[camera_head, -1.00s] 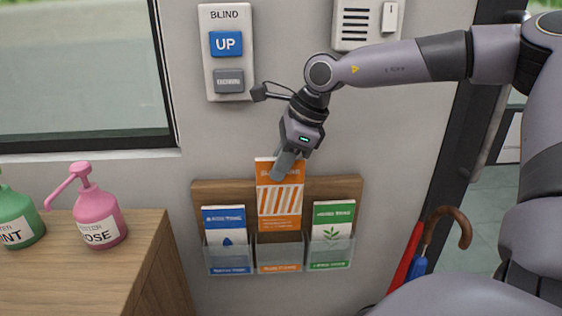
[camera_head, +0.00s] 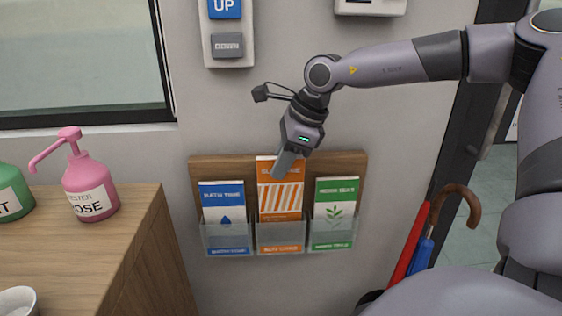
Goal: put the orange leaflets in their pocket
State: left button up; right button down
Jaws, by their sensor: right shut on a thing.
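The orange leaflets (camera_head: 281,200) stand upright in the middle of the wooden wall rack (camera_head: 235,167), with their lower part behind the clear front of the middle pocket (camera_head: 281,238). Their top rises above the blue and green leaflets. My right gripper (camera_head: 285,166) comes from above and is shut on the top edge of the orange leaflets. Its fingers hide part of the leaflets' heading. My left gripper is not in view.
Blue leaflets (camera_head: 224,207) fill the left pocket and green leaflets (camera_head: 334,207) the right one. A counter (camera_head: 85,255) with a pink pump bottle (camera_head: 88,188) stands at left. Umbrellas (camera_head: 425,250) stand at lower right. The wall below the rack is clear.

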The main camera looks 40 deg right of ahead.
jog(key=c, duration=1)
grip_release()
jog(key=shift+r, duration=0.1)
jog(key=v, duration=0.7)
